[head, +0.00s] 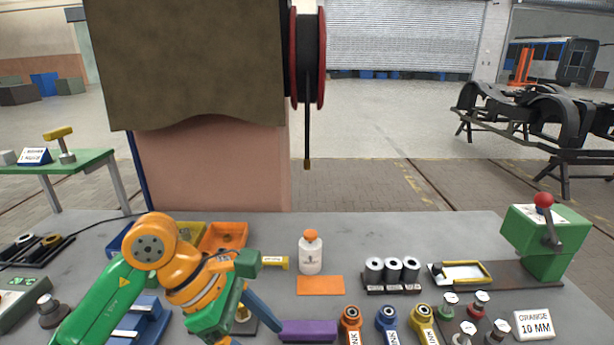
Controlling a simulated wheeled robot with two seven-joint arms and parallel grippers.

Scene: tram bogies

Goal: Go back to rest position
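My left arm comes in from the lower left, with a green forearm and orange joints. Its green hand, the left gripper (215,315), hangs over the left part of the grey workbench (450,225), near the front. Its fingertips are not clearly visible, so I cannot tell whether it is open or shut, or whether it holds anything. A dark blue bar (262,310) and a purple block (308,331) are just right of it. My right gripper is not in view.
A white bottle with an orange cap (311,255) stands behind an orange mat (320,285). Several grey rolls (393,268) stand right of it. A green lever press (547,240) stands at right. Orange (226,234) and blue trays lie behind the arm. The bench's back middle-right is clear.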

